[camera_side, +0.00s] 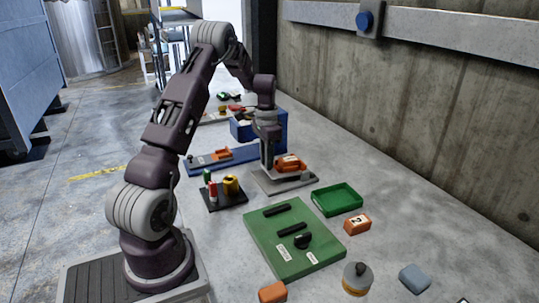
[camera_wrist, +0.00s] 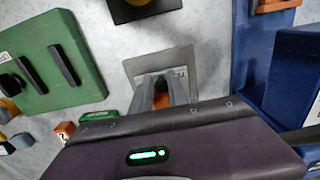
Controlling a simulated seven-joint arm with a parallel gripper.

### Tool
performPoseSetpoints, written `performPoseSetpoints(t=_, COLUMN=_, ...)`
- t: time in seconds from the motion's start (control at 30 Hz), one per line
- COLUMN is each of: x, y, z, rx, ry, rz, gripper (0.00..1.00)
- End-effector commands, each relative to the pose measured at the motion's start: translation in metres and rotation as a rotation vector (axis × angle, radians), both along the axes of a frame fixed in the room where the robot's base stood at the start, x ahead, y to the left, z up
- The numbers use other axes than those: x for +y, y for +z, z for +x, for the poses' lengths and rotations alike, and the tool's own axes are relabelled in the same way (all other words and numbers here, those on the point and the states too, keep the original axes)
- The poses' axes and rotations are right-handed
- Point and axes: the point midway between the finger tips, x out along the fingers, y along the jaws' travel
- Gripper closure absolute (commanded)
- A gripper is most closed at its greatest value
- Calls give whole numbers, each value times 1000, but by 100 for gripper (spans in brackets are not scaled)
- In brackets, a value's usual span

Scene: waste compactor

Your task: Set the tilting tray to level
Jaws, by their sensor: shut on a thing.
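An orange part (camera_side: 290,164), which looks like the tilting tray, sits over a flat grey base plate (camera_side: 283,184) in the side view. The plate also shows in the wrist view (camera_wrist: 136,68). My gripper (camera_side: 269,165) points down over the plate and is shut on the orange part. In the wrist view my two grey fingers (camera_wrist: 162,88) have orange between them (camera_wrist: 160,101). The fingers and wrist hide much of the part. I cannot tell its exact tilt.
A green panel with black bars and a knob (camera_side: 295,238) lies nearer the camera. A green tray (camera_side: 338,199) and an orange block (camera_side: 357,223) are to the right. A black stand with coloured cylinders (camera_side: 224,194) is left. A blue box (camera_side: 243,130) stands behind.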

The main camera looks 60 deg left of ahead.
Motion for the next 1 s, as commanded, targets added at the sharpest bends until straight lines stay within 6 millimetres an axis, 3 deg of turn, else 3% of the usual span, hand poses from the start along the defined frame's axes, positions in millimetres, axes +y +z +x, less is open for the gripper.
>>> performPoseSetpoints(t=0.63, x=0, y=-22, z=-11, rx=8, ry=1, rz=-4, gripper=100)
performPoseSetpoints(t=0.83, x=-1, y=-21, z=-7, rx=0, ry=0, rz=-3, gripper=63)
performPoseSetpoints(t=1.0, x=-1, y=-21, z=-7, rx=0, ry=0, rz=-2, gripper=60)
